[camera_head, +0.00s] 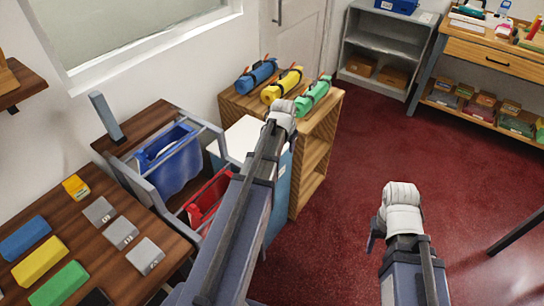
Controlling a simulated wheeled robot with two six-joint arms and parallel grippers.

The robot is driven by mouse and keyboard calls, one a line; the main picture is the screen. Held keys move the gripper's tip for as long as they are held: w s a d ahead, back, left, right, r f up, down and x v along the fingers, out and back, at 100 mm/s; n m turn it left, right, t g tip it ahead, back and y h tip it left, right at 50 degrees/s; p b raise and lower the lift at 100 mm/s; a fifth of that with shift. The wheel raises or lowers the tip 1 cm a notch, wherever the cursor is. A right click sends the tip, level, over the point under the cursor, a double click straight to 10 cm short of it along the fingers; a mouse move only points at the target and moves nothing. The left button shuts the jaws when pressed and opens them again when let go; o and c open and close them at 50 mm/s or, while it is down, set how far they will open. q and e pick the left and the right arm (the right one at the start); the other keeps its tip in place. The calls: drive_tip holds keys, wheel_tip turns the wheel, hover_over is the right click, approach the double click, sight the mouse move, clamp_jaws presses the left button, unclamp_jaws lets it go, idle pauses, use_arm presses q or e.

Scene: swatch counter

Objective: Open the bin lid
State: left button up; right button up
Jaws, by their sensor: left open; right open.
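A bin with a flat white lid (238,139) and blue sides (278,205) stands between the grey rack and the wooden shelf. Its lid looks shut and level, and my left arm hides part of it. My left gripper (282,110) is open and appears beyond the lid, near the shelf's front; its fingers are seen from behind, and I cannot tell whether it touches anything. My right gripper (401,200) is open over the red floor, well right of the bin. Nothing shows in either gripper.
A wooden shelf (316,150) bears blue, yellow and green rolls. A grey rack (147,187) with blue and red bags stands left of the bin. A table (85,237) with coloured blocks and grey tiles is at left. Red floor (385,145) is open at right.

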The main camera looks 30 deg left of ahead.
use_arm(q)
drive_tip(key=w+a+f+b, duration=0.1)
drive_tip(key=a+f, duration=0.1)
drive_tip(key=a, duration=0.6)
drive_tip(key=shift+n+t+y, duration=0.3)
drive_tip(key=b+x, duration=0.7)
drive_tip(key=shift+w+d+f, duration=0.15)
drive_tip(key=shift+w+f, duration=0.05)
drive_tip(key=shift+w, duration=0.2)
use_arm(e)
wheel_tip(320, 180, down, 9)
drive_tip(key=shift+f, duration=0.15)
use_arm(q)
clamp_jaws()
